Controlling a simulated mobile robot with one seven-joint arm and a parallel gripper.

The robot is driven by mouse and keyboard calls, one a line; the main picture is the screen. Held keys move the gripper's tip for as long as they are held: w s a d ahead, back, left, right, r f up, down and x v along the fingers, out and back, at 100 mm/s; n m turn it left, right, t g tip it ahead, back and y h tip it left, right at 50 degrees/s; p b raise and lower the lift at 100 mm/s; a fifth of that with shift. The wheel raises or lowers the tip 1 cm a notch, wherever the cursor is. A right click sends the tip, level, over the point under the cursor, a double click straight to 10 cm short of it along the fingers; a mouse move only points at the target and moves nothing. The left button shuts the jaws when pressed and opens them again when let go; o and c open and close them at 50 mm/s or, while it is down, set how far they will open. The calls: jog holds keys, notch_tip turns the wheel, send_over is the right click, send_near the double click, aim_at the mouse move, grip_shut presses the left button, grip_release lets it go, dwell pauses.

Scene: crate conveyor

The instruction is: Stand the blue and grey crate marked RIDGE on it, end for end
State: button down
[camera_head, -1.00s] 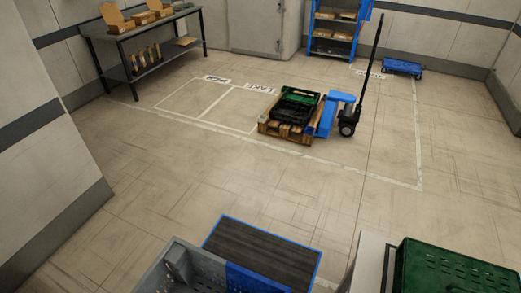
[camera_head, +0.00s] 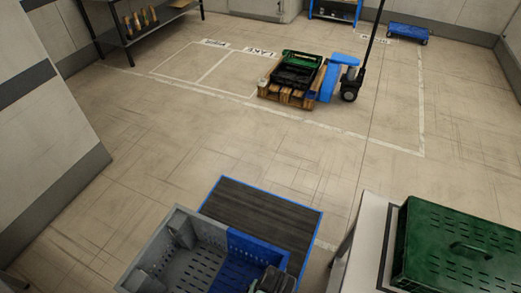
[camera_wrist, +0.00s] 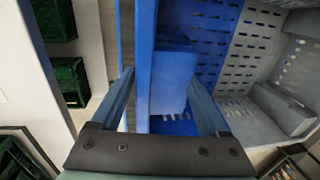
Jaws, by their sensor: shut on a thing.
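The blue and grey crate (camera_head: 185,222) is at the bottom of the head view, open side up. Its left part is grey and its right part blue; no RIDGE lettering is readable. It also shows in the wrist view (camera_wrist: 212,30). My gripper (camera_wrist: 165,95) is shut on the crate's blue end wall, with one finger on each side. In the head view my gripper (camera_head: 272,281) shows at the crate's right end, cut by the lower edge. A dark ribbed platform with a blue rim (camera_head: 262,216) lies just beyond the crate. I cannot tell whether the crate touches it.
A green crate (camera_head: 455,245) sits on a white surface (camera_head: 368,225) at the right. A pallet (camera_head: 270,97) with black and green crates stands on a blue pallet truck (camera_head: 328,82) farther off. A blue dolly (camera_head: 408,32) is at the back. The middle floor is clear.

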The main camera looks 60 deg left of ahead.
jog(key=shift+c, duration=1.2)
grip_release()
jog(key=shift+o, duration=1.2)
notch_tip(320, 180, up, 13)
jog(key=w+d, duration=0.1)
jog(key=shift+d+b, duration=0.3)
jog(key=shift+b, duration=0.15)
jog(key=shift+f, duration=0.1)
